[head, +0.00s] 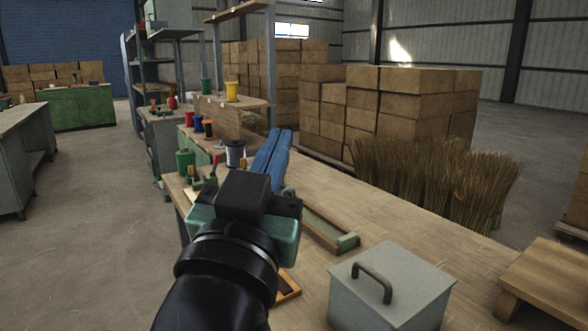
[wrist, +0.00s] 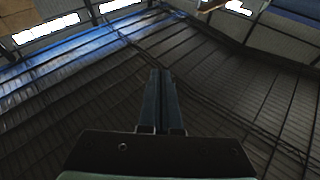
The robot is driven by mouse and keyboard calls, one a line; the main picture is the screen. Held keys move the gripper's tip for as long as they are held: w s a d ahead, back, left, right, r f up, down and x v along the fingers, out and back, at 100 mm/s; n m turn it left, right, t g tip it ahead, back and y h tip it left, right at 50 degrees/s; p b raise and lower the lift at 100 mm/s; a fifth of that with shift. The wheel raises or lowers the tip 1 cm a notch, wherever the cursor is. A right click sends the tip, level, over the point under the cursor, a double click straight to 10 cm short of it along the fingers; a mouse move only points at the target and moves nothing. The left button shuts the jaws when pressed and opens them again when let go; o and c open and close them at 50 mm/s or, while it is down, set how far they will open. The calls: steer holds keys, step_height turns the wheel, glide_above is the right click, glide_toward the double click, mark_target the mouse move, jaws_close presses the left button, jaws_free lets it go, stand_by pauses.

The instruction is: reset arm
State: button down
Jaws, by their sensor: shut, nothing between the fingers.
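My gripper (head: 284,138) is raised above the wooden workbench (head: 405,217) in the head view, with its blue fingers pointing away from me. The fingers lie side by side with nothing between them. In the wrist view my gripper (wrist: 163,75) is also shut and empty, against the warehouse ceiling (wrist: 245,75). My arm hides part of the bench below it.
A grey metal box (head: 395,290) with a handle stands at the bench's near right. A wooden tray (head: 325,229) lies left of it. Thread spools (head: 235,152) and small tools are at the bench's far end. Straw bundles (head: 435,180) stand behind the bench.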

steer(key=s+d+r+n+t+y, duration=0.2)
steer(key=s+r+n+t+y, duration=0.3)
steer(key=s+r, duration=0.65)
step_height(320, 180, up, 23)
steer(key=m+p, duration=0.1)
steer(key=p, duration=2.2)
steer(key=shift+w+a+r+m+t+h, duration=0.2)
steer(key=shift+w+m+t+h, duration=0.1)
steer(key=shift+m+t+h, duration=0.1)
steer(key=shift+d, duration=0.15)
